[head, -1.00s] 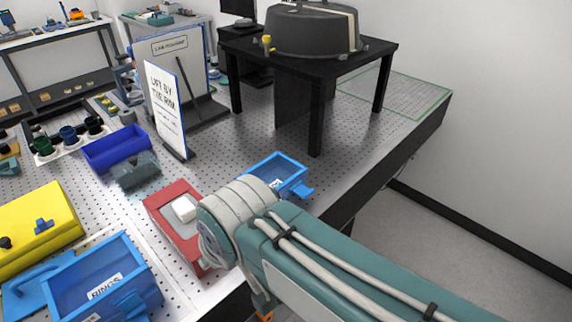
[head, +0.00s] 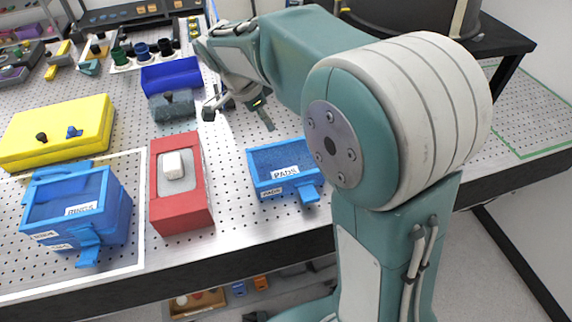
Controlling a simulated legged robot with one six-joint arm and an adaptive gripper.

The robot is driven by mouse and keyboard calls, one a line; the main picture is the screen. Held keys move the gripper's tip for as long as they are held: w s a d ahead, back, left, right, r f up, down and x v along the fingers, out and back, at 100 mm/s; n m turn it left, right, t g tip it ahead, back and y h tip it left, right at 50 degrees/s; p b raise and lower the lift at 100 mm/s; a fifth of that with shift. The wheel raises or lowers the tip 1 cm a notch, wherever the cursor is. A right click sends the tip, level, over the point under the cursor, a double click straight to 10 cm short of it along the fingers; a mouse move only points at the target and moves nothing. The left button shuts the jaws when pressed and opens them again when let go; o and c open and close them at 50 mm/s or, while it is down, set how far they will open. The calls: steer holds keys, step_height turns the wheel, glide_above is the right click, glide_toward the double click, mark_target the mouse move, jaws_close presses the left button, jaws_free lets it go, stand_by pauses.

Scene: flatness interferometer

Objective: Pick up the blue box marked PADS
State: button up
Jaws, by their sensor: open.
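The blue box marked PADS (head: 270,160) sits on the perforated table near its front edge, right of the red box. Its white PADS labels show on the top and the front, and a blue latch sticks out at its front right. My arm's elbow hides part of its right side. My gripper (head: 238,115) is open and empty, pointing down above the table behind the PADS box. It is apart from the box.
A red box (head: 163,215) with a white block stands left of the PADS box. Farther left are the blue RINGS box (head: 118,215) and a yellow case (head: 60,125). A dark blue bin (head: 172,76) lies behind. A black table (head: 500,42) stands at back right.

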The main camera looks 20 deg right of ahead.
mark_target(279, 143)
steer(key=f, duration=0.2)
steer(key=w+d+f+m, duration=0.1)
steer(key=f, duration=0.1)
steer(key=w+d+f+m, duration=0.1)
steer(key=f, duration=0.2)
steer(key=shift+w+d, duration=0.15)
steer(key=shift+w, duration=0.05)
steer(key=shift+h, duration=0.3)
steer(key=x, duration=0.4)
steer(key=shift+s+a+f, duration=0.3)
steer(key=shift+s, duration=0.05)
steer(key=shift+d+f, duration=0.3)
steer(key=shift+d, duration=0.05)
jaws_close()
